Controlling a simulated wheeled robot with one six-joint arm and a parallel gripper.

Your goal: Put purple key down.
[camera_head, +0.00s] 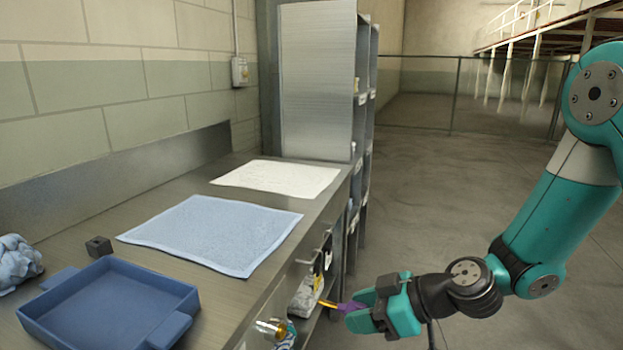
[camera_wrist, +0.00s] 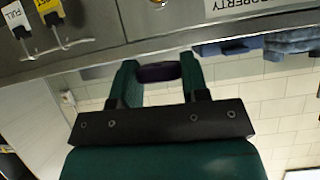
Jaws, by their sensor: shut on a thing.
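The purple key (camera_head: 352,306) is held by my gripper (camera_head: 357,311) beside the front of the metal workbench, below the level of its top. A thin yellow-orange part (camera_head: 328,304) sticks out to the left from the purple part and looks like the key's shaft. In the wrist view the purple part (camera_wrist: 158,72) sits between the two green fingers of my gripper (camera_wrist: 160,65), which are shut on it. The fingers hide some of the key. I cannot tell whether its far end touches anything.
The workbench (camera_head: 256,285) holds a blue tray (camera_head: 110,305), a light-blue mat (camera_head: 210,235), a white mat (camera_head: 275,178), a small dark block (camera_head: 98,246) and a crumpled blue cloth (camera_head: 18,263). Labelled hooks (camera_wrist: 57,28) line its front edge.

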